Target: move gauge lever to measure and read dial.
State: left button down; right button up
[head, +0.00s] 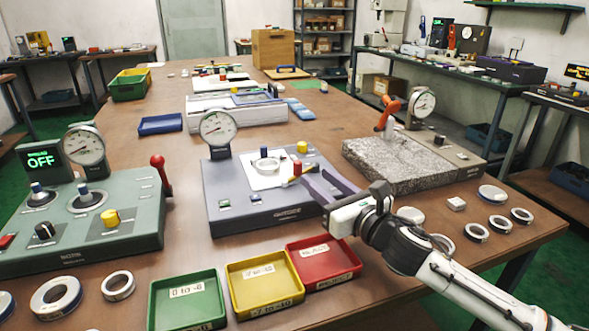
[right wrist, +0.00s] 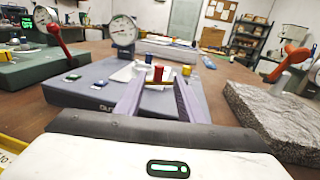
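The middle gauge (head: 250,205) is a dark blue-grey base with a round dial (head: 218,127) at its back left; I cannot read the needle. A metal ring (head: 265,165) lies on its white plate around a post. The red knob appears between the fingertips, with no clear contact. My left gripper is out of view.
A green gauge station (head: 110,240) with a red lever (head: 158,168) and an OFF display stands left. A granite block (head: 385,165) with an orange lever (head: 388,112) stands right. Green (head: 187,284), yellow (head: 265,284) and red (head: 325,262) trays lie in front. Several loose rings lie on both sides.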

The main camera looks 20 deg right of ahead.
aim_at(300, 164)
jog(key=x, duration=1)
grip_shut()
